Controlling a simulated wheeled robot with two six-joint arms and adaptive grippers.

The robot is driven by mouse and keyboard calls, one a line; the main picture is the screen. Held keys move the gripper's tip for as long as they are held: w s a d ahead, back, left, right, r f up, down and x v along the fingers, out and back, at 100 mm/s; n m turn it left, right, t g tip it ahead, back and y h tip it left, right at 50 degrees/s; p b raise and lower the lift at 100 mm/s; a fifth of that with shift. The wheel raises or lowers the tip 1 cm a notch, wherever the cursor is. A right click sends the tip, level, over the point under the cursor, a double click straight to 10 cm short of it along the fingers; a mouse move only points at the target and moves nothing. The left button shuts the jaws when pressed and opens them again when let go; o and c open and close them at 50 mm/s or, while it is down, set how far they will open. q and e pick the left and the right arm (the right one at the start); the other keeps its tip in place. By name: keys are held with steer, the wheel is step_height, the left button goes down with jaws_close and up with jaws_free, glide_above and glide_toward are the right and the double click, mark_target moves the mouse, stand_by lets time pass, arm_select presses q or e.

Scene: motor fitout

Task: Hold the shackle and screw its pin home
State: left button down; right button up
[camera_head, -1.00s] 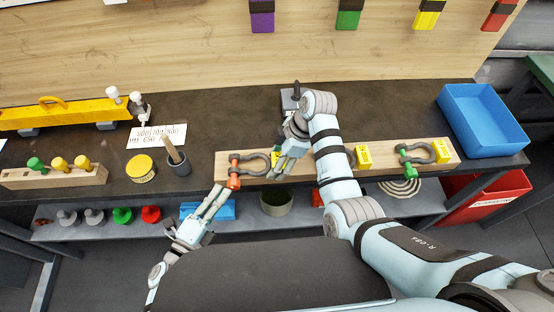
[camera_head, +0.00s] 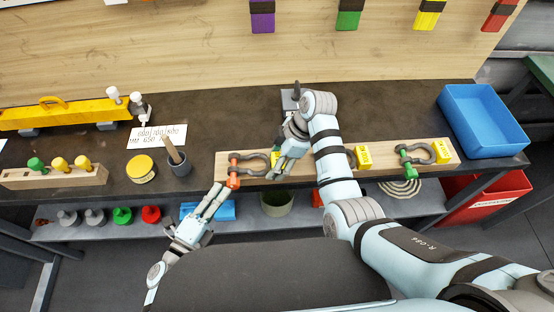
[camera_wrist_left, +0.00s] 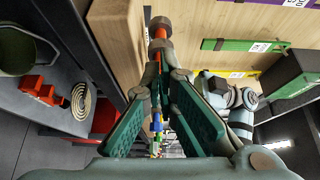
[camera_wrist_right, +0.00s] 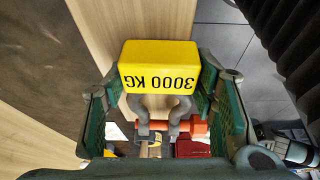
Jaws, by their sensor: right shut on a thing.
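A grey shackle (camera_head: 252,158) with an orange pin (camera_head: 233,172) lies at the left end of a light wooden board. In the right wrist view, a yellow block marked 3000 KG (camera_wrist_right: 158,68) sits on the shackle's bow, and the orange pin (camera_wrist_right: 192,126) crosses its far end. My right gripper (camera_head: 277,166) is shut on this yellow block. My left gripper (camera_head: 219,188) is open beside the pin's near end. In the left wrist view the orange pin (camera_wrist_left: 160,33) shows just beyond its fingertips; contact is not clear.
Two more shackles, one with a green pin (camera_head: 407,165), sit along the wooden board (camera_head: 445,163). A blue bin (camera_head: 484,118) stands at the right. A dark cup (camera_head: 178,165) and yellow tin (camera_head: 141,169) stand left of the board. A lower shelf runs beneath the bench.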

arm_select(q)
steer(key=shift+s+a, duration=0.55)
steer(key=shift+s, duration=2.85)
steer(key=w, duration=0.7)
steer(key=shift+f, duration=0.4)
steer(key=shift+d+r, duration=0.15)
steer(key=shift+d, duration=0.5)
steer(key=shift+r, duration=0.45)
steer(key=shift+a, duration=0.1)
steer(key=s, duration=0.6)
steer(key=shift+a, duration=0.4)
